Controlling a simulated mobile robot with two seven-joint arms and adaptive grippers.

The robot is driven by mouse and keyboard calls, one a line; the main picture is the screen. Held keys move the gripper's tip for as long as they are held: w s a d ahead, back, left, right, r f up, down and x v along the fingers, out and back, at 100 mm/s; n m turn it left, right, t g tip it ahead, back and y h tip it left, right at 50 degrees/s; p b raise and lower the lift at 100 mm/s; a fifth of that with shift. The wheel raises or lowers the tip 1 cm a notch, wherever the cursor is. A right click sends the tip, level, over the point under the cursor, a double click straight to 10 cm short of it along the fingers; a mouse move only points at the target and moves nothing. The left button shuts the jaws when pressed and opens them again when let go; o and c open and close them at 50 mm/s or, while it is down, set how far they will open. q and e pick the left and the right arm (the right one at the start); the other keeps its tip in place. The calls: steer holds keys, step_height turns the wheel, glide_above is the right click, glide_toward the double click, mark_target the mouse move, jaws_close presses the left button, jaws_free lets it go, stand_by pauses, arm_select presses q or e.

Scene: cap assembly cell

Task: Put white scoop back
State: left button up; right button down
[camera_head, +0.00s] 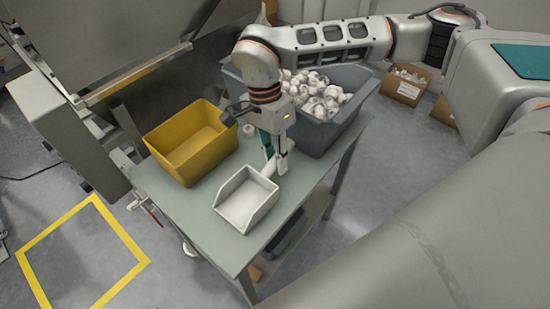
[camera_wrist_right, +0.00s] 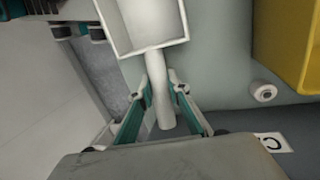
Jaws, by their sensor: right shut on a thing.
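The white scoop (camera_head: 247,197) lies on or just above the grey-green table, its open mouth toward the front in the head view. Its handle points back to my right gripper (camera_head: 275,158), which is shut on it. In the right wrist view the handle (camera_wrist_right: 160,95) runs between the two fingers of the right gripper (camera_wrist_right: 162,92), with the scoop's pan at the top. I cannot tell whether the pan touches the table. My left gripper is not in view.
A yellow bin (camera_head: 190,150), empty, stands left on the table (camera_head: 185,208). A grey bin (camera_head: 318,137) full of white caps stands behind right. One loose cap (camera_head: 249,130) lies between the bins. A cardboard box (camera_head: 404,84) is on the floor. The table's front left is clear.

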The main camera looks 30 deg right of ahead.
steer(key=shift+r, duration=0.15)
steer(key=c, duration=2.3)
jaws_free()
steer(key=shift+f, duration=0.2)
steer(key=shift+c, duration=0.2)
steer(key=o, duration=0.4)
steer(key=shift+r, duration=0.1)
steer(key=p+v, duration=0.1)
steer(key=v, duration=1.1)
steer(key=shift+p, duration=0.3)
